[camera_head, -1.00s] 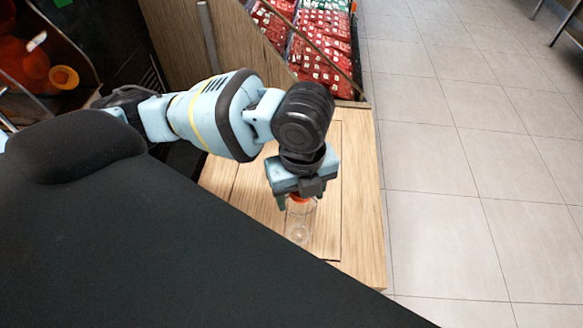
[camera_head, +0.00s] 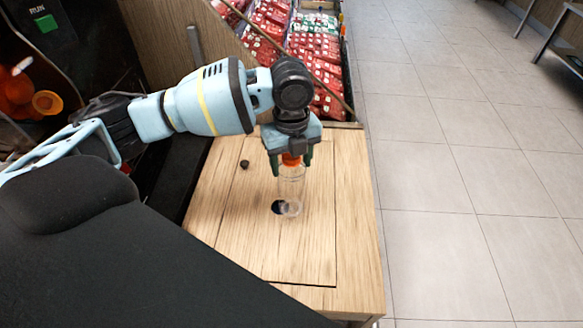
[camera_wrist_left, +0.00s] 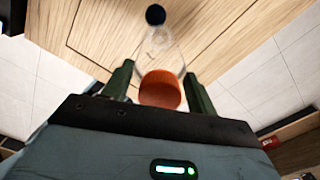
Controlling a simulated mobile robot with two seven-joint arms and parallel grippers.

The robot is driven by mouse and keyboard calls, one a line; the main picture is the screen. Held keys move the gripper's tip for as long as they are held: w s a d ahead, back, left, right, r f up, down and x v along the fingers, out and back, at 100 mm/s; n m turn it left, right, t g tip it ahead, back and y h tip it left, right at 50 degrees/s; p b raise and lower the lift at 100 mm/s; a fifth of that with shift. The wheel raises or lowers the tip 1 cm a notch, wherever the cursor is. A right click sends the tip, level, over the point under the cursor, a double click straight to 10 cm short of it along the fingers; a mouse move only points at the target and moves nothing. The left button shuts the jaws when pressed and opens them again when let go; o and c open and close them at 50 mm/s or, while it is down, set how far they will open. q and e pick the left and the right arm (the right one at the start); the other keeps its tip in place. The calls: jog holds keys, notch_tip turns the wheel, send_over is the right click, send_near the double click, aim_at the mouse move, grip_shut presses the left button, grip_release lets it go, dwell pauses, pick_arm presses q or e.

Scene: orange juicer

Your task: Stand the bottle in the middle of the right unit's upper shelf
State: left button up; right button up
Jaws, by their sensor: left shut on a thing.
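The clear bottle (camera_head: 290,190) with an orange cap hangs upright below my left gripper (camera_head: 292,162), over a light wooden top. My left gripper is shut on the bottle at its orange cap. In the left wrist view the cap (camera_wrist_left: 160,90) sits between the two green fingers of the gripper (camera_wrist_left: 158,84), with the clear body beyond it. I cannot tell whether the bottle's base touches the wood. The wooden unit top (camera_head: 235,230) lies below the bottle. My right gripper is not in view.
A small black knob (camera_head: 244,164) and a dark round spot (camera_head: 278,207) are on the wooden panel. Red packets (camera_head: 325,60) fill a sloped display behind. A dark machine with oranges (camera_head: 20,90) stands at the left.

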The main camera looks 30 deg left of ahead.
pick_arm(q)
jog(key=shift+w+a, duration=0.1)
jog(key=shift+w, duration=0.1)
jog(key=shift+w+a+f, duration=0.15)
jog(key=shift+f, duration=0.15)
notch_tip(320, 180, down, 3)
jog(key=shift+r, duration=0.1)
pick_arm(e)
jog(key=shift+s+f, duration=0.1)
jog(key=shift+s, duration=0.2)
pick_arm(q)
jog(key=o, duration=1.2)
jog(key=shift+f, duration=0.25)
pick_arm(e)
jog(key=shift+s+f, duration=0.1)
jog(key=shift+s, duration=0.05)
pick_arm(q)
jog(key=shift+r, duration=0.15)
